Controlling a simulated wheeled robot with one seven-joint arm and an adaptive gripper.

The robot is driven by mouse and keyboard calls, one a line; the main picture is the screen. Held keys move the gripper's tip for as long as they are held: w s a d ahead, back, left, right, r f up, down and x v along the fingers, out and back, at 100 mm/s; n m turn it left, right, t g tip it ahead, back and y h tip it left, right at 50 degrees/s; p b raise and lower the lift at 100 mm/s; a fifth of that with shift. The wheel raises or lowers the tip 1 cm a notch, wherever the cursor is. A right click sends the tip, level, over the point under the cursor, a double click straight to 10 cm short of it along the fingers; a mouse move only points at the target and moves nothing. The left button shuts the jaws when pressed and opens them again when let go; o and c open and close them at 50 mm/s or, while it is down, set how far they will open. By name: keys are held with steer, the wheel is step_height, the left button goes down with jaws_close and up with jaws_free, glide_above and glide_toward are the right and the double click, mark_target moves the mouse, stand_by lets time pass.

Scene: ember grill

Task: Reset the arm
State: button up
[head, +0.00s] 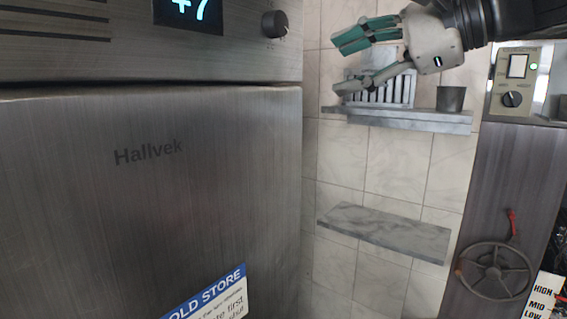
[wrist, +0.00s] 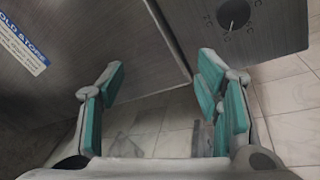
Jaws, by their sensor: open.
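My gripper (head: 350,62) is at the upper right of the head view, raised in front of the tiled wall and the upper shelf. Its teal-padded fingers point left and stand apart, with nothing between them. In the wrist view my gripper (wrist: 158,95) also shows open and empty, with the steel cold store front and floor-like tiles beyond it. Part of the rack on the upper shelf is hidden behind the fingers.
A steel cold store (head: 150,210) fills the left. A marble upper shelf (head: 430,122) holds a slotted rack (head: 395,92) and a dark cup (head: 451,99). A lower shelf (head: 385,232) is bare. A handwheel (head: 493,270) and control panel (head: 517,82) are at right.

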steer(key=s+d+f+n+g+h+b, duration=0.1)
steer(key=s+d+f+n+h, duration=0.2)
steer(key=f, duration=0.8)
steer(key=s+d+f+n+g+h+b, duration=0.1)
steer(key=s+f+n+h, duration=0.3)
steer(key=f, duration=0.8)
steer(key=s+d+f+n+g+h+b, duration=0.1)
steer(key=s+d+f+n+h, duration=0.3)
steer(key=f, duration=0.7)
steer(key=s+n+b, duration=0.1)
steer(key=s+n, duration=0.1)
steer(key=shift+s+d+f+n+g+h, duration=0.25)
steer(key=shift+d+f+n+g+h, duration=0.05)
steer(key=shift+f, duration=0.1)
